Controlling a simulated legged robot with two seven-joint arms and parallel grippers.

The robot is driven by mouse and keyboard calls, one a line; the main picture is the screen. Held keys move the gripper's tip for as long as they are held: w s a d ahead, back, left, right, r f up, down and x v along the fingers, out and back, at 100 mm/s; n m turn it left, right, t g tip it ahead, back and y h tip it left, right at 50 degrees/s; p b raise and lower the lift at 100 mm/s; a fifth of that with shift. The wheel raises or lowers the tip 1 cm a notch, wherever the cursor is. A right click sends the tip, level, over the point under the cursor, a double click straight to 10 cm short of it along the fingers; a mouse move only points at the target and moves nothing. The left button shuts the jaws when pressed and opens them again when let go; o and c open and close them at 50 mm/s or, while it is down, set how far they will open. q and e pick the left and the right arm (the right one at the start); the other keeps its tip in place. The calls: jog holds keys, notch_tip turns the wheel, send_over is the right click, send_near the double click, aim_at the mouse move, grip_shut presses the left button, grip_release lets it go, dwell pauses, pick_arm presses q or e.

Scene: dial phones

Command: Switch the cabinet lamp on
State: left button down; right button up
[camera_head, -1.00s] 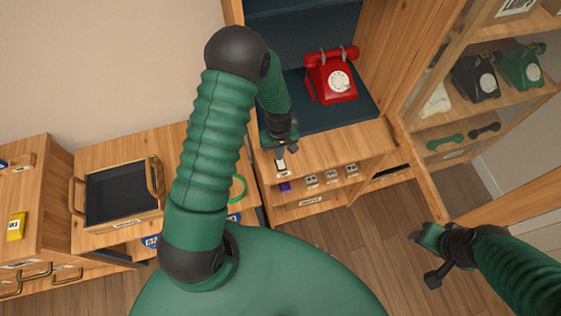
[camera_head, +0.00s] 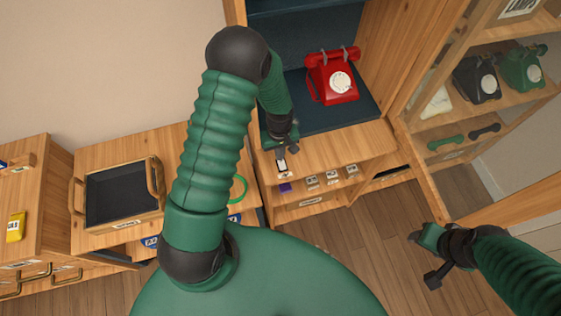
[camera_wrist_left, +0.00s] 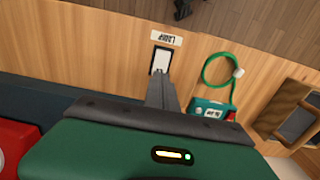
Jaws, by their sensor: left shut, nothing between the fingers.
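The lamp switch (camera_wrist_left: 161,60) is a white rocker in a dark frame on the wooden front ledge of the cabinet. A label reading LAMP (camera_wrist_left: 163,38) sits beside it, upside down in the left wrist view. My left gripper (camera_wrist_left: 160,80) is shut and empty, its fingertips right at the near edge of the rocker; I cannot tell whether they touch it. In the head view the left gripper (camera_head: 281,152) hangs over the ledge just above the switch (camera_head: 283,170). The lamp itself is not recognizable.
A red dial phone (camera_head: 334,78) stands on the dark cabinet shelf (camera_head: 362,108) behind the ledge. Several small labelled pieces (camera_head: 332,174) sit right of the switch. A green cord loop (camera_wrist_left: 216,68) lies nearby. A glass-fronted case (camera_head: 475,100) stands right, an open dark-lined tray (camera_head: 120,192) left.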

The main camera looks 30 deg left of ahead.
pick_arm(q)
jog(key=shift+d, duration=0.1)
pick_arm(e)
jog(key=shift+d, duration=0.1)
pick_arm(q)
jog(key=shift+d, duration=0.25)
pick_arm(e)
jog(key=shift+d, duration=0.3)
pick_arm(q)
jog(key=shift+a+f, duration=0.25)
pick_arm(e)
jog(key=shift+a+f, duration=0.2)
jog(key=shift+a, duration=0.05)
pick_arm(q)
jog(key=shift+d+f+b, duration=0.15)
jog(key=shift+f+b, duration=0.15)
jog(key=shift+b, duration=0.1)
pick_arm(e)
jog(key=shift+d+f, duration=0.15)
jog(key=shift+f, duration=0.1)
